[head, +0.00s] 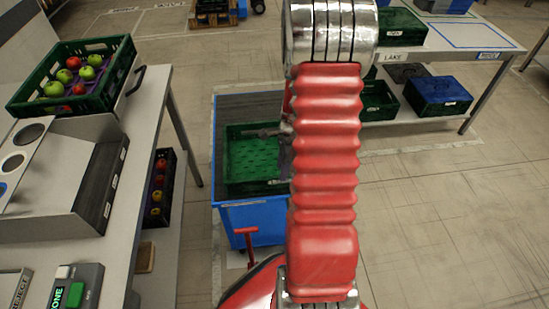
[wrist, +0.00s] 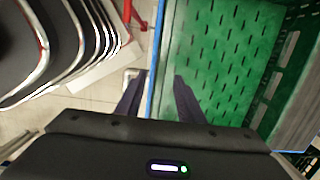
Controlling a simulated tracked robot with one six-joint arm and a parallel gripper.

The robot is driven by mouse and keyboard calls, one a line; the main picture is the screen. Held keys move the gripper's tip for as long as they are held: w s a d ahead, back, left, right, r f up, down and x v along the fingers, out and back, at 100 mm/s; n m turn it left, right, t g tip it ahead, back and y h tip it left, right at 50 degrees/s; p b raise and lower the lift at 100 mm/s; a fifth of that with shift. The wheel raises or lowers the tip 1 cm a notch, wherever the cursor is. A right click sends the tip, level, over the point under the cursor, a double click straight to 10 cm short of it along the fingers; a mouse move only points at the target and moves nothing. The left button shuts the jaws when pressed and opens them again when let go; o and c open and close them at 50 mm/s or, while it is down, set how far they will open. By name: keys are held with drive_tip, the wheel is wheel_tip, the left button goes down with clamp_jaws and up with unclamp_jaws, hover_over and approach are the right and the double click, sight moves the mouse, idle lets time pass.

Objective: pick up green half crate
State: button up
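A green half crate (head: 253,160), with a slotted floor and no contents visible, sits in a blue bin (head: 255,216) at the centre of the head view. In the wrist view the crate (wrist: 225,60) fills the right side. My gripper (head: 272,132) is over the crate's right part in the head view, partly hidden by my arm. In the wrist view its two fingers (wrist: 162,75) are apart with nothing held. The blue rim (wrist: 155,70) runs between them in the picture; I cannot tell the height gap. My red arm hides the right side of the bin.
A green crate of red and green apples (head: 72,82) is on the left table. A dark crate of fruit (head: 158,188) is below it. A blue lidded crate (head: 437,95) and a green crate (head: 379,101) are on the right shelf. Floor is clear at lower right.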

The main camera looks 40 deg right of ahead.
sight(280, 183)
drive_tip(key=shift+w+a+f, duration=0.1)
drive_tip(key=shift+a+f, duration=0.1)
drive_tip(key=shift+f, duration=1.75)
drive_tip(key=shift+w+f, duration=0.2)
drive_tip(key=shift+f, duration=2.4)
drive_tip(key=shift+c, duration=0.2)
clamp_jaws()
drive_tip(key=shift+r, duration=0.1)
